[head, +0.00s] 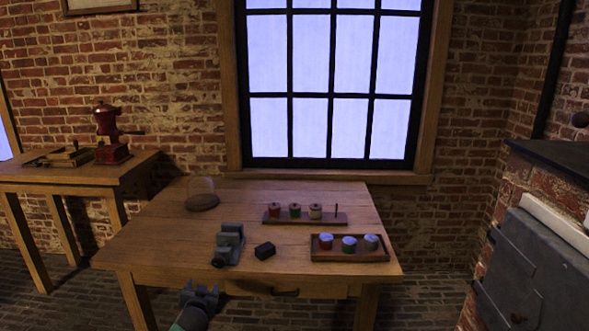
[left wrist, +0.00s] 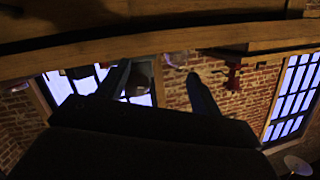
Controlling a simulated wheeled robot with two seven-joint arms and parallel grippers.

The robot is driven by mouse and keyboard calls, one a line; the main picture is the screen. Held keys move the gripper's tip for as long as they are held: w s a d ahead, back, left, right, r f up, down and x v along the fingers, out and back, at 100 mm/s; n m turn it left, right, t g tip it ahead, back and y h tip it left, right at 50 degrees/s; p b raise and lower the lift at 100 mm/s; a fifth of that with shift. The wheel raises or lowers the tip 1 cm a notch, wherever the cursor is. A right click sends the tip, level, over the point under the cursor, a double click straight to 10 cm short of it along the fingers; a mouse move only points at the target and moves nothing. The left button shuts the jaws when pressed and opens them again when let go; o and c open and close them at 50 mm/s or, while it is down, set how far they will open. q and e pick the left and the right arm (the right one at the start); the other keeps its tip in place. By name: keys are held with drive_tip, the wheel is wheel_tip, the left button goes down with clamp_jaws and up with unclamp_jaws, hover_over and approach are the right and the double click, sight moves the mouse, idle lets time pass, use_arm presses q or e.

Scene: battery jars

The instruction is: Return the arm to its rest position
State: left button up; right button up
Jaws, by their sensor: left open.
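My left gripper (head: 203,296) is low in the head view, in front of the table's front edge and below its top. It is open and holds nothing. In the left wrist view its two dark fingers (left wrist: 160,95) stand apart, with the underside or edge of a wooden table (left wrist: 130,48) across the top of that tilted picture. My right gripper does not show.
A vise (head: 229,243) and a small black block (head: 265,250) stand near the table's front. Behind are a rack (head: 330,219) with several spools and a glass dome (head: 202,192). A side table (head: 70,174) bears a red grinder (head: 110,135). A stove (head: 530,270) stands at right.

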use_arm(q)
drive_tip(key=s+d+f+g+h, duration=0.1)
drive_tip(key=s+d+g, duration=0.3)
drive_tip(key=s, duration=0.9)
drive_tip(key=s+d+m+g+h+p, duration=0.1)
drive_tip(key=s+d+g+h, duration=0.15)
drive_tip(key=s+d, duration=0.75)
drive_tip(key=s+d+f+g+h, duration=0.15)
drive_tip(key=s+g, duration=0.25)
drive_tip(key=s, duration=1.3)
drive_tip(key=s+d+f+g, duration=0.1)
drive_tip(key=s+f, duration=0.2)
drive_tip(key=s, duration=0.4)
drive_tip(key=s+d+f+g+p, duration=0.1)
drive_tip(key=s+f, duration=0.1)
drive_tip(key=s, duration=0.6)
drive_tip(key=shift+f+n+y, duration=0.3)
drive_tip(key=shift+f, duration=0.1)
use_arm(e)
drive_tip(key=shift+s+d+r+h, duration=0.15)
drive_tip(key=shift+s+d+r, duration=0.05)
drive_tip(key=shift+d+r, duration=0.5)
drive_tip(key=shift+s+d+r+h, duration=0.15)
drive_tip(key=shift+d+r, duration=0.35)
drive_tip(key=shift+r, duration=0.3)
use_arm(q)
drive_tip(key=shift+s, duration=0.1)
